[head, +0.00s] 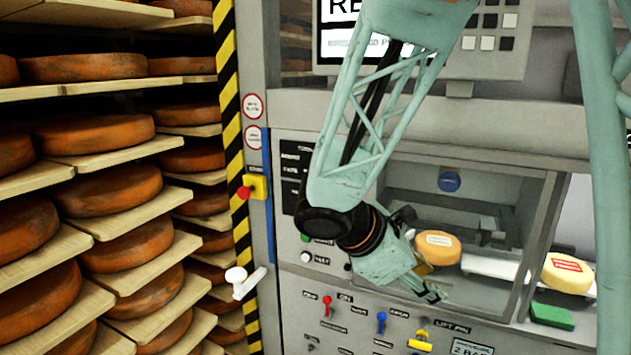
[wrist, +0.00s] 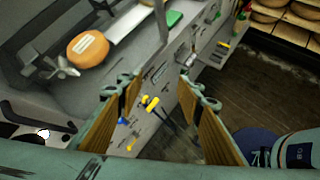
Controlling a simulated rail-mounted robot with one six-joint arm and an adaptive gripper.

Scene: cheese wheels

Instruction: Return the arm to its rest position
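My arm comes down from the top of the head view, and my gripper (head: 432,284) hangs in front of the machine's control panel (head: 350,312). In the wrist view my gripper (wrist: 160,84) is open, its two padded fingers well apart with nothing between them. The panel with its yellow and blue switches shows beyond the gap. An orange cheese wheel (head: 440,248) with a pale label sits in the machine's window bay, behind and apart from my gripper. It also shows in the wrist view (wrist: 88,52).
Shelves of orange cheese wheels (head: 110,192) fill the left, beside a yellow-black striped post (head: 231,130). A white lever (head: 250,284) and red switch (head: 326,306) stick out. A yellow wheel with a red label (head: 567,277) and a green block (head: 552,316) are at right.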

